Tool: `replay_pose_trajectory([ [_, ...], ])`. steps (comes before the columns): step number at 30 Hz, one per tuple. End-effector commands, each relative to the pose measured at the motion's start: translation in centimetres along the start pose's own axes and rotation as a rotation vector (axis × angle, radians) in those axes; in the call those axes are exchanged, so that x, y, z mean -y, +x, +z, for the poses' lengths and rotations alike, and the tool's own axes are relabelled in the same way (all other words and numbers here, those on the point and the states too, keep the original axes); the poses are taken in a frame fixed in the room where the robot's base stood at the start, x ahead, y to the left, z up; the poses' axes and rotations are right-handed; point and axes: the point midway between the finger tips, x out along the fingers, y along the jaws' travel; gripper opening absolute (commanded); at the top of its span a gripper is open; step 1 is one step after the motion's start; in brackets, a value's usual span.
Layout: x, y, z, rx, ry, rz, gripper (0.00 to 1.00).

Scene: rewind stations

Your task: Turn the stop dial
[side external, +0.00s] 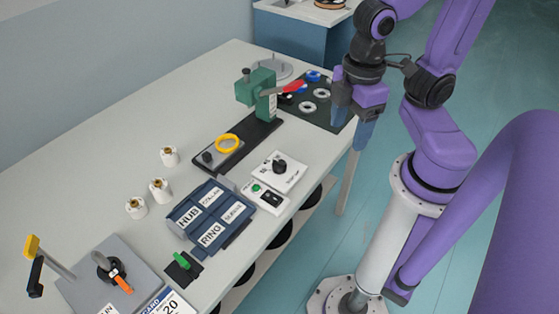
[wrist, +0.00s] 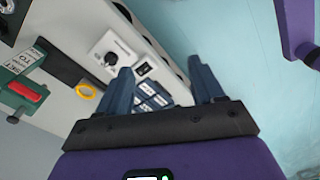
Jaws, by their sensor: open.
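A white plate with a black round knob (side external: 280,166), which looks like the stop dial, sits near the table's right edge in the side view; its small print is not readable. The dial also shows in the wrist view (wrist: 110,58), left of and beyond the left fingertip. My gripper (side external: 362,134) hangs right of the table's edge, up and to the right of the dial and apart from it. In the wrist view my gripper (wrist: 160,68) has its two blue fingers spread wide with nothing between them.
A small switch box (side external: 264,197) sits just in front of the dial. A yellow ring (side external: 228,143) and a green press (side external: 258,90) stand behind and left. Blue labelled trays (side external: 211,215) lie nearer the front. A dark mat (side external: 318,102) holds several rings. White spools (side external: 159,190) stand on the left.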

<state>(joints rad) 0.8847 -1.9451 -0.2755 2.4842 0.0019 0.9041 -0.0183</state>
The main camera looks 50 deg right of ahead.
Motion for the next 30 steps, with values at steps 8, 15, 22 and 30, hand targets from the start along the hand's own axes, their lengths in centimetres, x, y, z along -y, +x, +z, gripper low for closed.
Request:
replay_pose_trajectory([
  [8, -6.0, 1.4, -4.3, 0.018, 0.131, 0.004, 0.67],
  [15, -12.3, 3.2, -6.6, 0.028, 0.239, 0.004, 0.67],
  [22, -15.5, 4.2, -7.0, 0.029, 0.288, 0.005, 0.67],
  [30, -15.8, 6.1, -6.9, 0.032, 0.292, 0.003, 0.67],
])
